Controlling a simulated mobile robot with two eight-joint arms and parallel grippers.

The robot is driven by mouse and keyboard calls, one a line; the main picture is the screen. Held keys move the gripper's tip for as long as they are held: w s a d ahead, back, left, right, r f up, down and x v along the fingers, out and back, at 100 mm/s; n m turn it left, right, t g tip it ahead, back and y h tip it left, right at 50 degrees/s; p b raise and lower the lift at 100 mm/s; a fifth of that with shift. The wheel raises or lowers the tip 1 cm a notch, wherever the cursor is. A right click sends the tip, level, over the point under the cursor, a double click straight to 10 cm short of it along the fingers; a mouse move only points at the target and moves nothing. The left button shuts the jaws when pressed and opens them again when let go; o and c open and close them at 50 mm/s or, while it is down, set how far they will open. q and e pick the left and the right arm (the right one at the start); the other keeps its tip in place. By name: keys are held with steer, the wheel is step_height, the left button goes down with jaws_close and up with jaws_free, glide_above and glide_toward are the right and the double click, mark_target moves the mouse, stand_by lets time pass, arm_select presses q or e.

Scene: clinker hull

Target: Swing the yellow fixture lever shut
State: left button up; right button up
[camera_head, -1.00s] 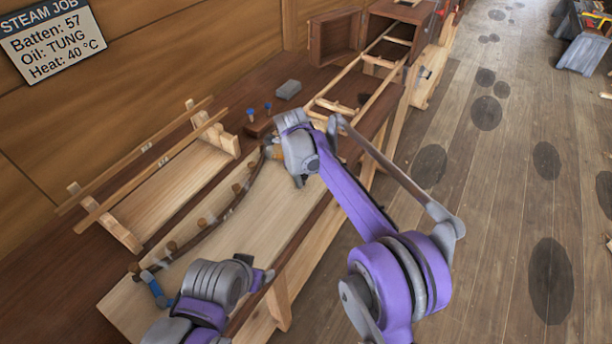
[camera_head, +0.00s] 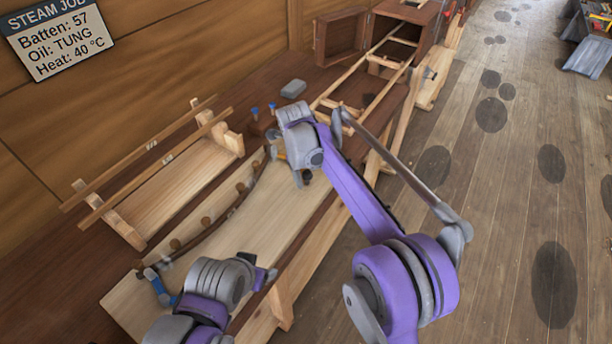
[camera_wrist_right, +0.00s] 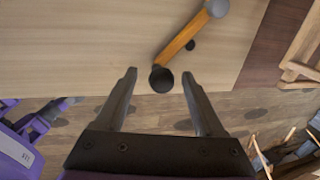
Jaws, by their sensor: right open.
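The yellow fixture lever (camera_wrist_right: 182,42) shows in the right wrist view as an orange-yellow bar lying diagonally over the pale board. It runs from a round grey pivot (camera_wrist_right: 217,8) to a dark knob (camera_wrist_right: 161,79) near the board's edge. My right gripper (camera_wrist_right: 160,76) is open, its fingertips apart on either side of the knob; I cannot tell if either touches it. In the head view the right gripper (camera_head: 303,178) points down at the board's far end, and only a bit of the lever (camera_head: 278,152) shows beside it. My left gripper (camera_head: 264,277) is low over the board's near part, its jaws unclear.
A curved dark batten (camera_head: 222,218) runs along pegs on the pale board (camera_head: 240,235). A blue lever (camera_head: 158,287) is at its near end. A wooden rack (camera_head: 165,190) stands behind. A grey block (camera_head: 293,89) and a ladder-like frame (camera_head: 362,75) lie beyond.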

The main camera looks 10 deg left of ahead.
step_height(320, 180, up, 9)
steer(key=s, duration=0.1)
steer(key=shift+s+a+f, duration=0.15)
steer(key=shift+s+a, duration=0.15)
steer(key=shift+s, duration=0.05)
steer(key=s+d+r+n, duration=0.1)
steer(key=s+d+n, duration=0.2)
steer(key=d, duration=0.4)
steer(key=s+d+r+n+t+y, duration=0.1)
steer(key=s+d+n, duration=0.3)
steer(key=d, duration=0.2)
steer(key=s+d+r+n, duration=0.1)
steer(key=s+d+n, duration=0.2)
steer(key=d, duration=0.4)
steer(key=s+d+f+n+t, duration=0.1)
steer(key=s+d+f+n, duration=0.4)
steer(key=s, duration=0.4)
steer(key=s+d+f+n+t, duration=0.1)
steer(key=s+d+f+n, duration=0.4)
steer(key=s+d+n, duration=0.2)
steer(key=s, duration=0.2)
steer(key=shift+s+f+t, duration=0.25)
steer(key=shift+s+t, duration=0.05)
steer(key=shift+t, duration=0.1)
